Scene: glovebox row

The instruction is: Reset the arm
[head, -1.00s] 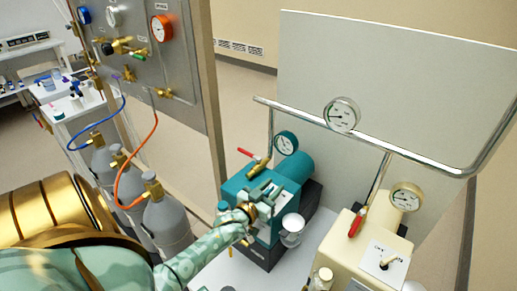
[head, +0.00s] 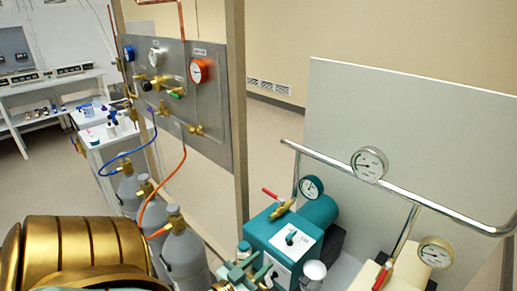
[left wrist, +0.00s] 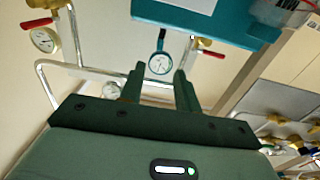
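My left gripper (head: 243,274) is low in the head view, in front of and to the left of the teal pump (head: 272,229). In the left wrist view its two dark green fingers (left wrist: 160,88) stand apart with nothing between them. A dial gauge (left wrist: 160,64) shows beyond the gap, and the teal pump's body (left wrist: 205,16) is above. My left arm, with its gold shoulder, fills the lower left of the head view. My right gripper is in neither view.
A cream pump with a red-handled valve (head: 383,274) stands right of the teal one. A chrome rail (head: 410,196) with gauges runs behind them, before a grey panel (head: 420,140). Grey gas cylinders (head: 185,255) and a gauge board (head: 205,125) stand left.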

